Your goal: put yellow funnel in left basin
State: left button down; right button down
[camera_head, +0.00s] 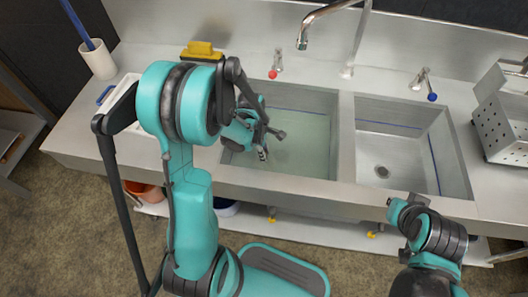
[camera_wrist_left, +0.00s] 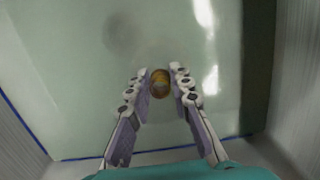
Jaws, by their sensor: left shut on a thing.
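The left basin (camera_head: 308,108) holds greenish liquid, and its floor and walls also fill the left wrist view (camera_wrist_left: 60,75). My left gripper (camera_head: 268,144) is over this basin, pointing down. The funnel is hidden in the head view. My right gripper (camera_head: 405,206) is in front of the right basin, away from the funnel; its jaws are not clear.
The right basin (camera_head: 400,150) is empty, with a drain. A tap (camera_head: 325,12) arches over the back. A perforated metal box (camera_head: 505,120) stands at right. A yellow block-like thing (camera_head: 200,50), a white tray (camera_head: 122,100) and a white cup with a blue rod (camera_head: 98,60) are at left.

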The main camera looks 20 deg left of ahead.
pick_arm(q)
jog(key=shift+f, duration=0.4)
jog(key=shift+f+b, duration=0.25)
jog(key=shift+b, duration=0.25)
jog(key=c, duration=0.8)
grip_release()
jog(key=shift+r, duration=0.1)
notch_tip(320, 180, up, 33)
jog(key=p, duration=2.5)
jog(key=shift+r, duration=0.2)
